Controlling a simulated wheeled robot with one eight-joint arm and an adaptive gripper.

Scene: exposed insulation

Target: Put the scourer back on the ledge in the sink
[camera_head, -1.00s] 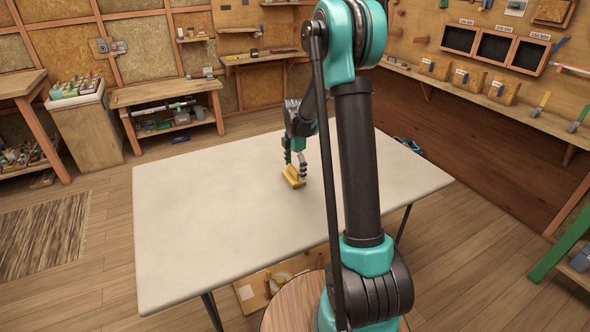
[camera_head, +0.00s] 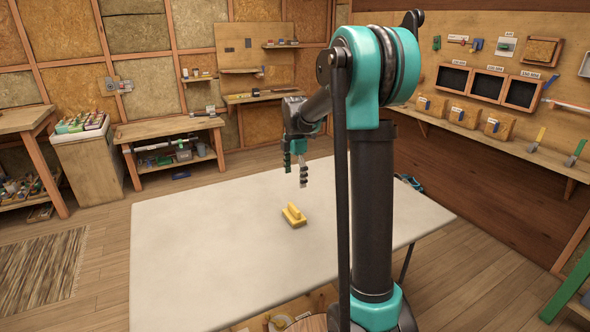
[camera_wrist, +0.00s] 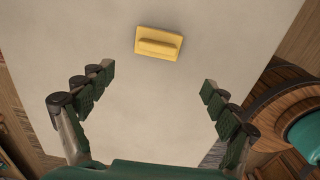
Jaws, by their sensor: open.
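A yellow block with a raised grip along its top (camera_head: 293,215), which may be the scourer, lies on the pale table (camera_head: 190,250). In the wrist view the yellow block (camera_wrist: 158,43) lies ahead of the fingertips, near the top of the picture. My gripper (camera_head: 295,175) is open and empty, above the table and clear of the block. Its two fingers stand wide apart in the wrist view (camera_wrist: 158,80). I see no sink or ledge in a sink in these frames.
The table around the block is mostly bare. A dark teal item (camera_head: 409,181) lies at its far right edge. A workbench (camera_head: 170,128) and a bin (camera_head: 88,160) stand at the back left. A wall shelf (camera_head: 500,140) runs along the right.

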